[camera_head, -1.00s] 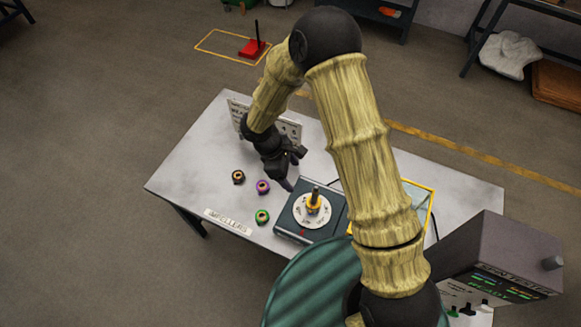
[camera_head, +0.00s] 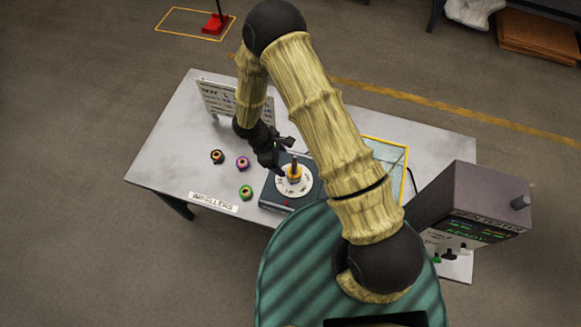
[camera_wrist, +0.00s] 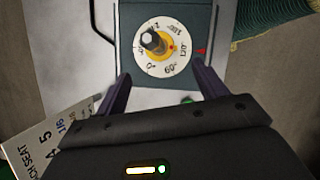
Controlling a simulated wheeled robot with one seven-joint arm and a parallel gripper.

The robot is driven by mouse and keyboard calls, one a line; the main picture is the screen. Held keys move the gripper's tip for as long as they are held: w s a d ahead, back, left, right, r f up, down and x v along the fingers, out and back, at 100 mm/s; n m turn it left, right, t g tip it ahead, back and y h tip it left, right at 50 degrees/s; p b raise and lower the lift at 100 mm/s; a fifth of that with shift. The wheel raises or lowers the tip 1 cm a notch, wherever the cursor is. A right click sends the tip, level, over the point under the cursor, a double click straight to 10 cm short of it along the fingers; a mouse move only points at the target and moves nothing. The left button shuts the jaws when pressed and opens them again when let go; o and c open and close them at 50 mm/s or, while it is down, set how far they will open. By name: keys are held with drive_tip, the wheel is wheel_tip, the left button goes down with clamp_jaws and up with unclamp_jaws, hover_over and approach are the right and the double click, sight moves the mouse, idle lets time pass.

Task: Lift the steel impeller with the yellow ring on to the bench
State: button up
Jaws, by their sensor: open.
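The steel impeller with the yellow ring (camera_head: 294,172) stands upright at the centre of a white numbered dial (camera_head: 287,188) on a dark box (camera_head: 271,199). In the wrist view the impeller (camera_wrist: 153,42) shows as a steel post with the yellow ring round its base, on the dial (camera_wrist: 178,64). My gripper (camera_head: 282,160) is close beside it, up and left in the head view. In the wrist view its two fingers (camera_wrist: 163,86) are spread, with nothing between them, and the impeller appears beyond their tips. The bench (camera_head: 160,165) is grey and flat.
A lettered board (camera_head: 220,100) stands at the back left, a yellow-edged clear panel (camera_head: 398,160) right of my arm. A grey tester (camera_head: 470,205) is far right. The bench's left end is clear.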

sight(292, 171)
drive_tip(key=p+x, duration=0.1)
drive_tip(key=x, duration=0.7)
drive_tip(key=shift+d+f+p, duration=0.1)
drive_tip(key=shift+f+p, duration=0.15)
drive_tip(key=shift+p, duration=0.15)
drive_tip(key=c, duration=1.2)
drive_tip(key=shift+o, duration=0.2)
drive_tip(key=shift+w, duration=0.1)
drive_tip(key=shift+r, duration=0.25)
drive_tip(key=shift+c, duration=0.6)
drive_tip(key=shift+r, duration=0.4)
wheel_tip(292, 171, up, 15)
drive_tip(key=p, duration=0.9)
idle(1.3)
